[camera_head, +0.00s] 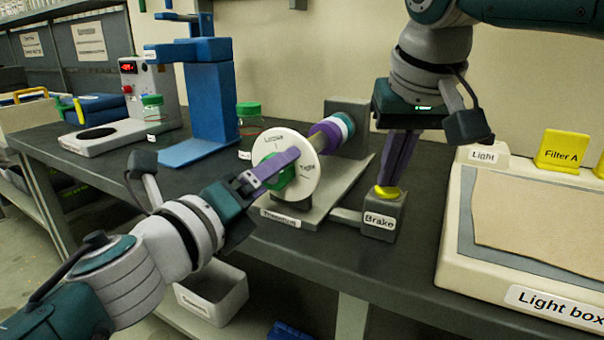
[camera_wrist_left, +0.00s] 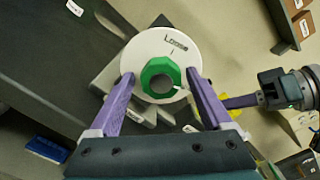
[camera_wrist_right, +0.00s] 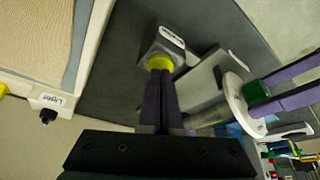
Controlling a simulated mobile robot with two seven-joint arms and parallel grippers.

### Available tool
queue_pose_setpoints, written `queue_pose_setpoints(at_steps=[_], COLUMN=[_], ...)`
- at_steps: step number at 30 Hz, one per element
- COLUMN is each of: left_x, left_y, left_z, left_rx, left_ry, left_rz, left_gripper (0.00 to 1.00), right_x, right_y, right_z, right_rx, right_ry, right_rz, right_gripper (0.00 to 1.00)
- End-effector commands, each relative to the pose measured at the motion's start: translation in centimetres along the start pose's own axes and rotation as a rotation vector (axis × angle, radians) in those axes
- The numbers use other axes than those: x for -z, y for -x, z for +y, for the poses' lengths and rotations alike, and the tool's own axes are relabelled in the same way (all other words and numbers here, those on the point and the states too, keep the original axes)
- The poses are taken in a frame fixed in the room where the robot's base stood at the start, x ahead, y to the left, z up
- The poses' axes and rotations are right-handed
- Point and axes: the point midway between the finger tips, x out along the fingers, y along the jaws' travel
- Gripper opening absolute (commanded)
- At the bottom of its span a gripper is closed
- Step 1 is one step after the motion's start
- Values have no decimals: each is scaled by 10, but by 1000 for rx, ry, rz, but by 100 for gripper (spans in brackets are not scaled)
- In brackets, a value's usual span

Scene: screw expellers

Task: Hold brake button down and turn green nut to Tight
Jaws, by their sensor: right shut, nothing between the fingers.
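The green nut (camera_head: 277,179) sits at the centre of a white dial (camera_head: 303,182) marked Loose at the top and Tight at the right. In the left wrist view, the nut (camera_wrist_left: 153,67) has a white pointer on its right side. My left gripper (camera_head: 290,157) is open, with its purple fingers on either side of the nut and a visible gap to each. The yellow brake button (camera_head: 387,191) tops the grey block labelled Brake (camera_head: 379,221). My right gripper (camera_head: 386,184) is shut and empty, pointing down with its fingertips at the button; how far it is pressed cannot be told.
A light box (camera_head: 540,300) stands at the right, with a yellow Filter A block (camera_head: 563,150) behind it. A blue stand (camera_head: 208,100) and a green-lidded jar (camera_head: 249,120) are left of the dial. A white bin (camera_head: 212,293) sits below the table edge.

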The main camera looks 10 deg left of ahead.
Motion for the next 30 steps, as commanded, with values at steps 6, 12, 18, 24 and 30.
queue_pose_setpoints(at_steps=[6,12,18,24,30], left_x=[0,-1,0,0,0], left_y=[0,0,0,0,0], left_z=[0,0,0,-1,-1], left_rx=[1,2,1,1,1], left_ry=[2,286,667,707,704], left_rz=[-1,1,1,0,0], left_gripper=[85,85,85,85,66], right_x=[-1,-1,-1,-1,-1], right_y=[-1,-1,-1,-1,-1], right_z=[0,0,0,0,0], right_rx=[-1,-1,-1,-1,-1], right_ry=[0,0,0,-1,0], right_rz=[-2,-2,-2,-2,-2], right_gripper=[0,0,0,0,0])
